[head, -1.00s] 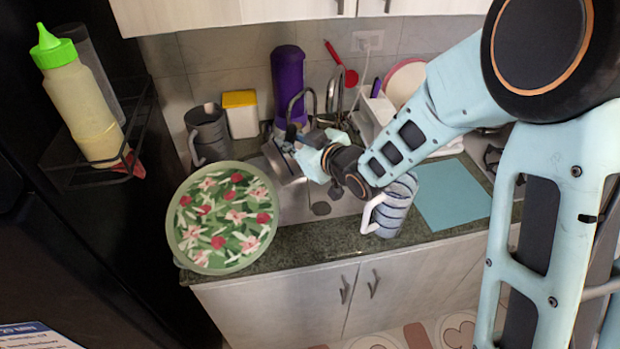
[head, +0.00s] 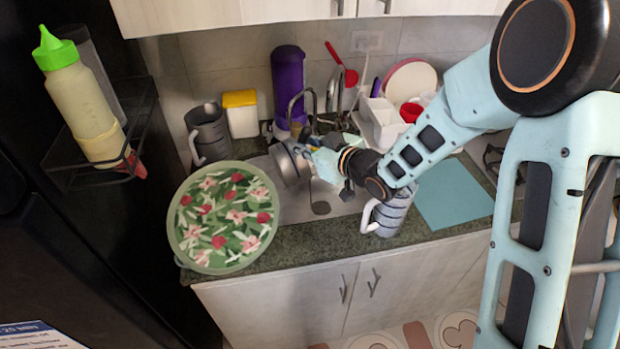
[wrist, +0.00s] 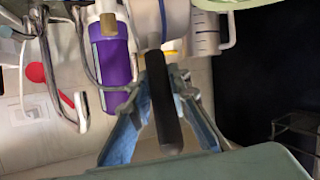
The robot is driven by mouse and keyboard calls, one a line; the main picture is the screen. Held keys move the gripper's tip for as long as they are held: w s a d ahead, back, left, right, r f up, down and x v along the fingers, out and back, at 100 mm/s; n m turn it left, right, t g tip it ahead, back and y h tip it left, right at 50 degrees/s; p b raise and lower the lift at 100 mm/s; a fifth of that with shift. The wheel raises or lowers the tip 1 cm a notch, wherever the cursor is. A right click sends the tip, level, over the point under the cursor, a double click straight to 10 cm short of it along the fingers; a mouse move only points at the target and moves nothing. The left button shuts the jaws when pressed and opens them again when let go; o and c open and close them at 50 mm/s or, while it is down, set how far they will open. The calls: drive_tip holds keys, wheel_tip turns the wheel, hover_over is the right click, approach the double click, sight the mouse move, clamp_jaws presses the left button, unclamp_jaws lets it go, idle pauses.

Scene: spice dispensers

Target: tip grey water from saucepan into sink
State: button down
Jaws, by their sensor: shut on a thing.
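The grey metal saucepan (head: 288,164) is tipped on its side over the left part of the sink (head: 335,198), below the faucet. My gripper (head: 312,160) is just right of it, shut on its handle. In the wrist view, the dark handle (wrist: 162,105) runs between the blue fingers of my gripper (wrist: 160,88), and part of the pale pan body (wrist: 160,18) shows at the top edge. The inside of the pan is hard to make out, and I cannot see any grey water or stream. The sink drain (head: 321,208) is visible.
A round floral tray (head: 222,217) stands at the sink's left. The faucet (head: 331,95) and purple bottle (head: 288,85) are close behind. A blue mat (head: 455,200) lies right.

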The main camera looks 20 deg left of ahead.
drive_tip(key=shift+w+d+r, duration=0.1)
drive_tip(key=shift+w+d, duration=0.05)
drive_tip(key=shift+w, duration=0.1)
drive_tip(key=shift+d+p, duration=0.1)
drive_tip(key=shift+p, duration=0.2)
drive_tip(key=shift+w+d+m, duration=0.2)
drive_tip(key=shift+w+m, duration=0.1)
drive_tip(key=shift+w+d+r+m+y+p, duration=0.15)
drive_tip(key=shift+w+d+m+y+p, duration=0.2)
drive_tip(key=shift+w+d+p, duration=0.35)
